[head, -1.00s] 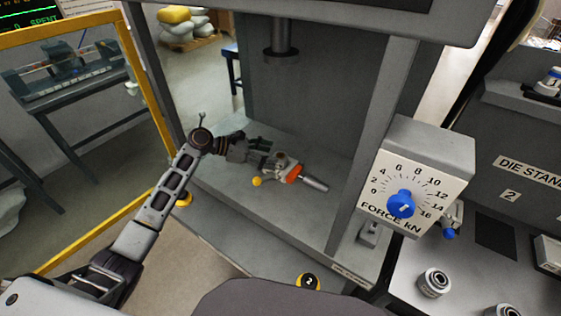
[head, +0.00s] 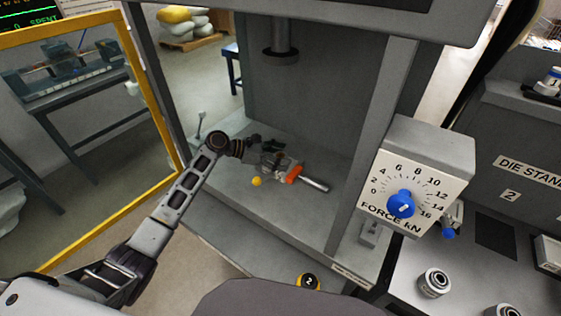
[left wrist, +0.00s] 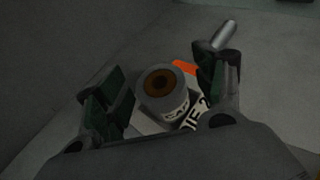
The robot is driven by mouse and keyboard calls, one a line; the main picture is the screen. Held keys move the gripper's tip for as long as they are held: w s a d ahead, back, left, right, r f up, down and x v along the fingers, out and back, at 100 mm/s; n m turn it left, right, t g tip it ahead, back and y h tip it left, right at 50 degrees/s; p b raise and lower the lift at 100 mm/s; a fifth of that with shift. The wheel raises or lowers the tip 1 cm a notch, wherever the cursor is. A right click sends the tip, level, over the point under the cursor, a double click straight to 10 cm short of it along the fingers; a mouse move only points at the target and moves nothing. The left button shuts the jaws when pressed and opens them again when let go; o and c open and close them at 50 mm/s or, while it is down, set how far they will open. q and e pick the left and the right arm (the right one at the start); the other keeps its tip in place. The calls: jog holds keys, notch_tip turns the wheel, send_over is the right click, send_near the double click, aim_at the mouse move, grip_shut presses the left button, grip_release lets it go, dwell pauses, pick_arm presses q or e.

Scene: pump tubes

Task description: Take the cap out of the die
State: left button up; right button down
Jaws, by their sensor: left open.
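The die (head: 283,162) lies on the press bed, with an orange collar (head: 293,175) and a metal rod (head: 315,184) pointing right. In the left wrist view a pale block lettered "DIE" (left wrist: 190,122) shows under a round grey cap-like cylinder (left wrist: 163,92) with a brown-ringed dark centre. My left gripper (head: 268,150) is over the die, pointing down at it. In the left wrist view its open fingers (left wrist: 160,88) stand on either side of the cylinder, with gaps visible; I cannot tell their exact height. My right gripper is not in view.
The press ram (head: 281,55) hangs above the back of the bed. A grey post (head: 372,150) and the force dial box (head: 420,180) stand right. A small lever (head: 200,124) rises at left, and a yellow knob (head: 256,181) sits before the die.

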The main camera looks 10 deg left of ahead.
aim_at(280, 155)
pick_arm(q)
jog(key=c, duration=1.3)
jog(key=shift+r, duration=0.15)
jog(key=shift+r+p, duration=0.35)
jog(key=shift+r, duration=4.5)
